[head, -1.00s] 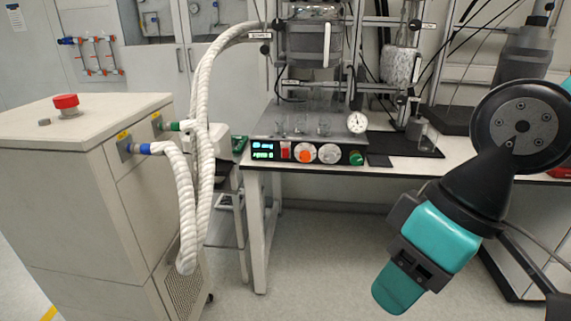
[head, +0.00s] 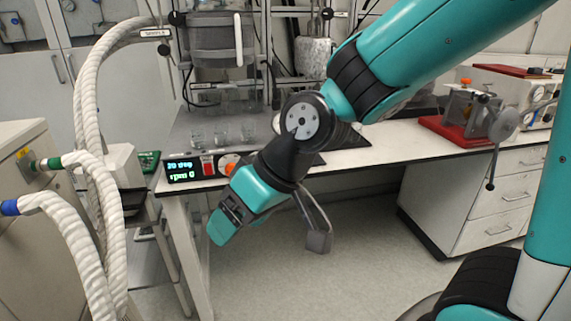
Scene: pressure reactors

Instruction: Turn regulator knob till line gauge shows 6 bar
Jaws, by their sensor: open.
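My gripper (head: 236,210) is teal and dark grey. It hangs low in front of the bench, pointing down and left, with nothing visible in its jaws. The reactor's control panel (head: 184,170) has a lit display, a red switch and an orange knob (head: 230,163), partly covered by my gripper. A sliver of a white round dial (head: 276,123) may show beside my wrist. Its reading is hidden. Other knobs on the panel are hidden behind my gripper. Small gauges (head: 68,5) sit in the cabinet at the back left, too small to read. I cannot tell which knob is the regulator.
Thick white hoses (head: 95,120) hang at the left by a beige unit (head: 28,150). Glass beakers (head: 220,133) stand on the reactor base. A red-based device (head: 470,115) with a lever stands on the right of the bench (head: 400,145). The floor below is clear.

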